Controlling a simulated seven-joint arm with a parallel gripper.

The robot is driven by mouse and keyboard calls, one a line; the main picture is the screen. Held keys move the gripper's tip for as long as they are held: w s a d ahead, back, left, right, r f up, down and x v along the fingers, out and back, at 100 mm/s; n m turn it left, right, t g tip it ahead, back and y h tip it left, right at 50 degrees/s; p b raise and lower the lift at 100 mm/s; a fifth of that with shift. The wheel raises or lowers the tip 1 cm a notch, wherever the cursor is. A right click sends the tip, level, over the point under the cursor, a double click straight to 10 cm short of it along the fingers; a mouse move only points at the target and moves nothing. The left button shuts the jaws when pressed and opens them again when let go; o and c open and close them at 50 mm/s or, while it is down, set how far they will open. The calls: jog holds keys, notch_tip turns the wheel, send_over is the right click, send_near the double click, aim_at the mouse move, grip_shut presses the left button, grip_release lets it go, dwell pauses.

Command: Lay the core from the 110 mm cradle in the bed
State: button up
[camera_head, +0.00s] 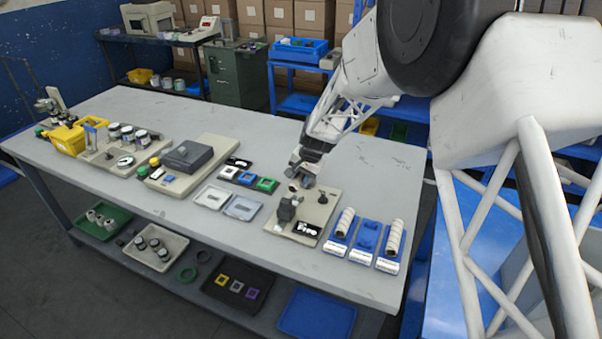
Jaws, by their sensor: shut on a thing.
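My gripper (304,172) is over the back of a beige-based machine (303,215) at the right of the table. It is shut on what looks like a core (303,182), small and mostly hidden by the fingers. I cannot tell whether the core touches the bed below. Three blue cradles stand right of the machine. The left cradle (333,249) and the right cradle (386,265) each bear a pale, ribbed core. The middle cradle (368,236) looks empty. Their labels are too small to read.
The machine carries a grey block (287,209) and a dark knob (323,197) close to my gripper. Left of it lie two pale trays (243,207) and several small coloured frames (247,178). The table front is clear.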

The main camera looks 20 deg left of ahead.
jog(key=shift+f, duration=2.25)
jog(key=o, duration=1)
jog(key=shift+v, duration=3.85)
